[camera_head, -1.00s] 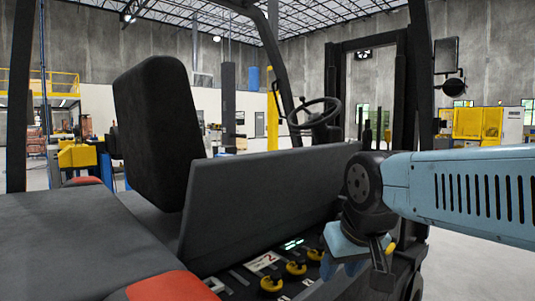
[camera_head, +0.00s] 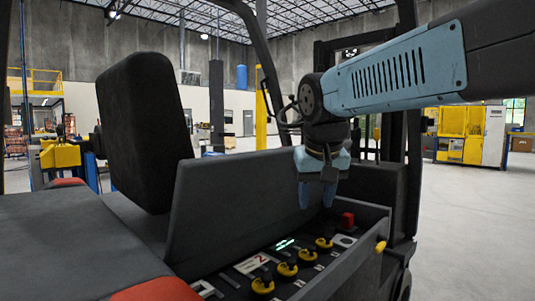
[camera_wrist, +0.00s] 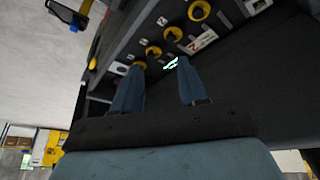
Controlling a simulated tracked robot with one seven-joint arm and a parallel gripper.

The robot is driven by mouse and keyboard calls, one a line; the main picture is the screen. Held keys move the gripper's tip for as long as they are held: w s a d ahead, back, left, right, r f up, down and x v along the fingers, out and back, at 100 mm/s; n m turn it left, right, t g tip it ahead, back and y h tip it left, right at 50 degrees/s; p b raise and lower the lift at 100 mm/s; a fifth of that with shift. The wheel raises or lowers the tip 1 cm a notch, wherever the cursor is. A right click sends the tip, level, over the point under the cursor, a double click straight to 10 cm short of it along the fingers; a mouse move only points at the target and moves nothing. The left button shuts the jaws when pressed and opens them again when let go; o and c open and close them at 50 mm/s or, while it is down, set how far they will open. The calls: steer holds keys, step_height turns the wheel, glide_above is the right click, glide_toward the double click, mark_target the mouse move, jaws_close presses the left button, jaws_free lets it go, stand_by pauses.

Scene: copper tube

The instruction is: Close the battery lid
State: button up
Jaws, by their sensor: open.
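The battery lid (camera_head: 225,205) is a dark grey panel standing raised and tilted along the seat side of the battery compartment (camera_head: 340,275). The compartment below is open, with several yellow knobs, a lit green display and a red block showing. My gripper (camera_head: 318,198) is open and empty, fingers down, above the compartment and in front of the lid's right part. I cannot tell whether it touches the lid. In the wrist view, the two blue fingers (camera_wrist: 158,80) stand apart, with the knobs beyond them and a dark panel, likely the lid (camera_wrist: 260,85), at right.
The black seat back (camera_head: 145,130) stands upright behind the lid, left. The seat-side dark cover (camera_head: 70,230) with red corners fills the lower left. The forklift's black roof posts (camera_head: 258,55) rise near my arm. Open concrete floor (camera_head: 470,220) lies to the right.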

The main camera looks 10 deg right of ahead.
steer(key=w+a+r+m+g+h, duration=0.1)
steer(key=w+r+m, duration=0.1)
steer(key=w+r, duration=0.6)
steer(key=w+a+r+m+g+h, duration=0.1)
steer(key=w+a+r+m, duration=0.1)
steer(key=w+r, duration=0.6)
steer(key=w+a+m+g+h, duration=0.25)
steer(key=w+m, duration=0.35)
steer(key=w, duration=1)
steer(key=shift+t+y, duration=0.25)
steer(key=shift+t, duration=0.2)
steer(key=x, duration=1.2)
steer(key=shift+w+a+f, duration=0.1)
steer(key=shift+w+f, duration=0.15)
steer(key=shift+f, duration=0.1)
jaws_close()
steer(key=shift+n, duration=0.3)
steer(key=shift+s, duration=0.15)
